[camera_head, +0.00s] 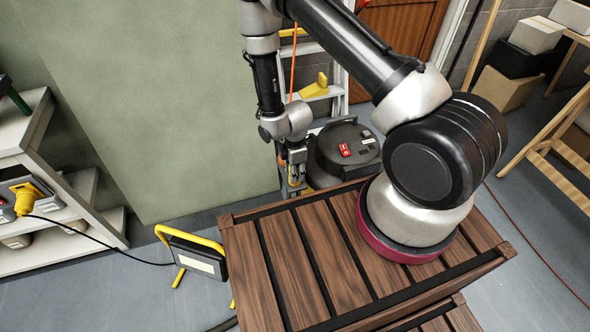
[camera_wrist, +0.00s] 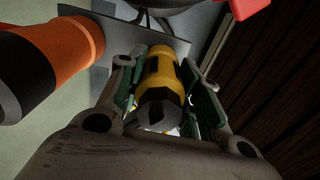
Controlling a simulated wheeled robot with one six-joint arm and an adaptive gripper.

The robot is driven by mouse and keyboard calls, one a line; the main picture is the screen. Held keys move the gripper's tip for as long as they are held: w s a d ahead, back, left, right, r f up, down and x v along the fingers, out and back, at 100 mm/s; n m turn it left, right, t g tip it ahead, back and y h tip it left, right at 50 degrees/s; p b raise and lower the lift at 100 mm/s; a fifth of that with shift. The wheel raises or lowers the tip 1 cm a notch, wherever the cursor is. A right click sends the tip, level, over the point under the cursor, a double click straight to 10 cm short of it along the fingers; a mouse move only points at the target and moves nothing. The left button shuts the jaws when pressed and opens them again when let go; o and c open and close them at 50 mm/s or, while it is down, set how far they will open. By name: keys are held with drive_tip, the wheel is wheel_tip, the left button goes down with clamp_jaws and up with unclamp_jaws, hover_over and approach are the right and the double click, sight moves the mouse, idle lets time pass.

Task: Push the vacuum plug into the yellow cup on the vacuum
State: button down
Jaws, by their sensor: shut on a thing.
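The vacuum (camera_head: 328,158) is black and round, with a red switch on its lid. It stands on the floor just right of my gripper (camera_head: 296,178) in the head view. My gripper points down there, close beside the vacuum. In the wrist view, my gripper (camera_wrist: 162,95) is shut on the yellow plug (camera_wrist: 158,72), which has black bands and a grey end facing the camera. The green finger pads lie on both sides of it. The yellow cup cannot be told apart in either view. Whether the plug touches the cup is hidden.
A yellow-framed work light (camera_head: 194,258) stands on the floor at left. Shelves (camera_head: 40,180) at far left hold a yellow connector (camera_head: 28,197) with a black cable. A ladder (camera_head: 318,92) stands behind the vacuum. An orange-and-black cylinder (camera_wrist: 72,50) is close by in the wrist view.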

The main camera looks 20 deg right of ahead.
drive_tip(key=c, duration=0.9)
unclamp_jaws()
wheel_tip(320, 180, up, 12)
